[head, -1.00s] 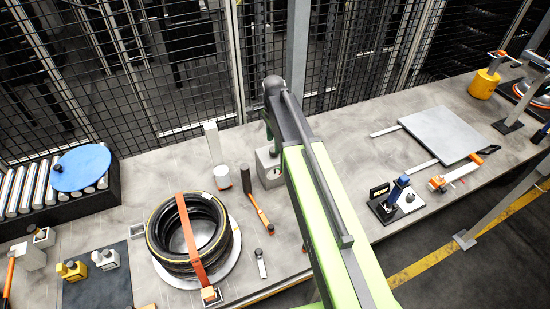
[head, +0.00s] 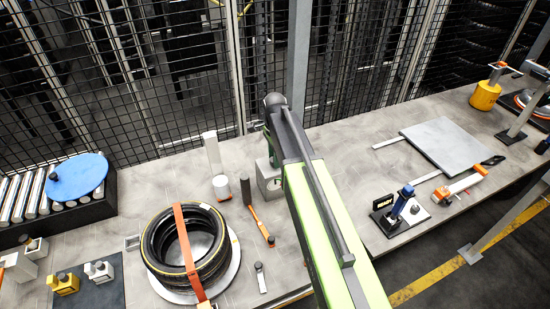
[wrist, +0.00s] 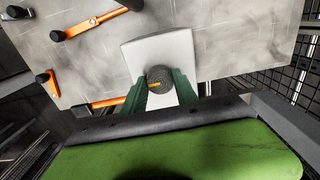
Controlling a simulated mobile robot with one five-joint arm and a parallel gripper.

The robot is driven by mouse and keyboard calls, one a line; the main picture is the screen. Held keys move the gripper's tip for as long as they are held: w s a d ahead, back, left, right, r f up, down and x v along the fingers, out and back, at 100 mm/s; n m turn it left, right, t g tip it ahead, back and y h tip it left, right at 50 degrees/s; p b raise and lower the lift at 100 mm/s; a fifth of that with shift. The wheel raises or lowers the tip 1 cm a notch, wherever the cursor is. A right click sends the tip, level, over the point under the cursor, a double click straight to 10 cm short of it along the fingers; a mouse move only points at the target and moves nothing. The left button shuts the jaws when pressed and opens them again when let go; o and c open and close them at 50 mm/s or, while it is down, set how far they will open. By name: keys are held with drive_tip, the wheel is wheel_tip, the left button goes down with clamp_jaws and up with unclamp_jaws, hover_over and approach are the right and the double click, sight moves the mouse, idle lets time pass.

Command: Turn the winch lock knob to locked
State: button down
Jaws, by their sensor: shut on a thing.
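In the wrist view, the winch lock knob (wrist: 161,74) is a dark round cap with a short orange mark pointing left. It sits on a pale grey block (wrist: 187,48). My gripper (wrist: 160,82) has its two green fingers on either side of the knob and is shut on it. In the head view, the grey block (head: 269,184) stands on the bench behind my arm. My arm hides the knob and most of the gripper there.
Left of the block, an orange-handled lever (head: 258,224) and a strapped tyre stack (head: 160,258) stand on the bench. A blue disc (head: 78,178) lies on rollers at far left. A grey plate (head: 450,145) lies at right. A mesh fence (head: 190,70) runs behind.

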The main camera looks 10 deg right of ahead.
drive_tip(key=shift+n, duration=0.4)
drive_tip(key=n, duration=1.3)
drive_tip(key=shift+n, duration=2)
drive_tip(key=c, duration=0.9)
unclamp_jaws()
drive_tip(key=shift+c, duration=0.2)
